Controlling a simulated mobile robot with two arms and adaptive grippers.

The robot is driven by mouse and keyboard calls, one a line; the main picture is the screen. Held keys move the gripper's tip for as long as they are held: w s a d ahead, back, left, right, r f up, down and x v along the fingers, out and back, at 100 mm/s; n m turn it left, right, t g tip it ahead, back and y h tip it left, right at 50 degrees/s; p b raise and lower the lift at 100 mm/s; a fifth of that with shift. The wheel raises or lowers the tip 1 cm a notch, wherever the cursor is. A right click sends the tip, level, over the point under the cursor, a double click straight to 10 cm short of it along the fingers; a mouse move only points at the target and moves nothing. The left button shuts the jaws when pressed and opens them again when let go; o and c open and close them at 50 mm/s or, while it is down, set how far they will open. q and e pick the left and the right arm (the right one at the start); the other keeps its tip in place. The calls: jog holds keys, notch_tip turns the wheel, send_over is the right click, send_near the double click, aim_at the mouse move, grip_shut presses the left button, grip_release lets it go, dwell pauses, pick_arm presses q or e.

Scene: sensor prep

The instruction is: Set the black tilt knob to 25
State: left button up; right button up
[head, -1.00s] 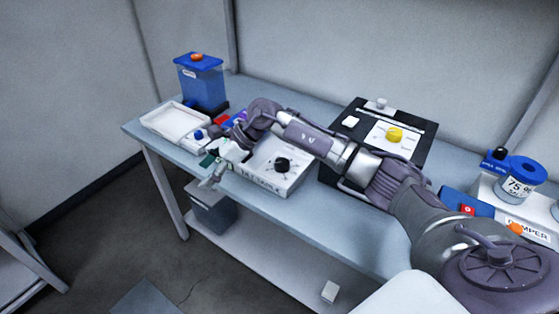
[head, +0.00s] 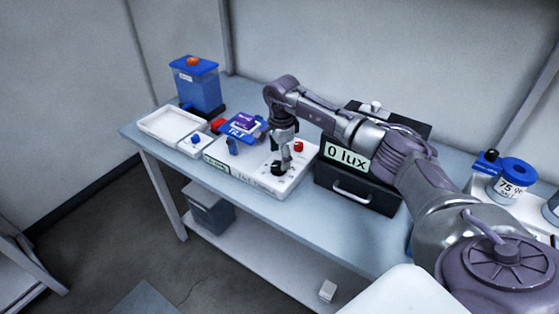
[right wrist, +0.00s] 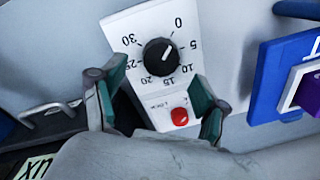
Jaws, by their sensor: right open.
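The black tilt knob (right wrist: 160,57) sits on a white panel (right wrist: 124,22) with a ring of numbers from 0 to 30. Its white mark points to the upper right in the right wrist view, roughly between 0 and 5. In the head view the knob (head: 278,168) is on the white box at the table's front edge, partly hidden by my right gripper (head: 284,158). In the right wrist view the fingers of my right gripper (right wrist: 158,98) are open and apart, with nothing between them gripped. My left gripper is not in view.
A red knob (right wrist: 180,116) is close to the black one on the panel. The blue tilt stand (head: 240,128) with a purple block is to the left. A black box (head: 330,186) with a handle and a 0 lux display (head: 347,155) is to the right.

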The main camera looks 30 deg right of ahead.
aim_at(279, 165)
jog(key=shift+w+f, duration=0.15)
jog(key=shift+f, duration=1.8)
jog(key=c, duration=1.2)
